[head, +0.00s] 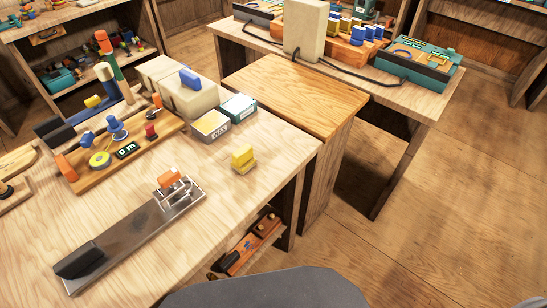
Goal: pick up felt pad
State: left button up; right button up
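No thing in the head view can be told for sure as the felt pad. A small yellow block (243,155) on a thin, flat yellowish base lies alone near the right part of the light wooden bench (235,195); whether the base is felt cannot be told. A long grey metal plate (135,240) lies at the front of the bench, with a dark block (79,262) at its near-left end and a clamp with an orange top (172,179) at its far end. Neither of my grippers is in view.
A wooden rack (150,145) with several small parts and a tall green post stands at the left. A WAX box (210,125) and a teal-topped box (239,107) stand behind the yellow block. A teal case (425,68) is on the back table. Bare bench surrounds the yellow block.

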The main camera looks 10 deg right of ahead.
aim_at(244, 160)
jog(key=u, duration=0.05)
jog(key=k, duration=0.5)
jog(key=z, duration=0.9)
jog(key=i, duration=1.25)
jog(key=u, duration=1.1)
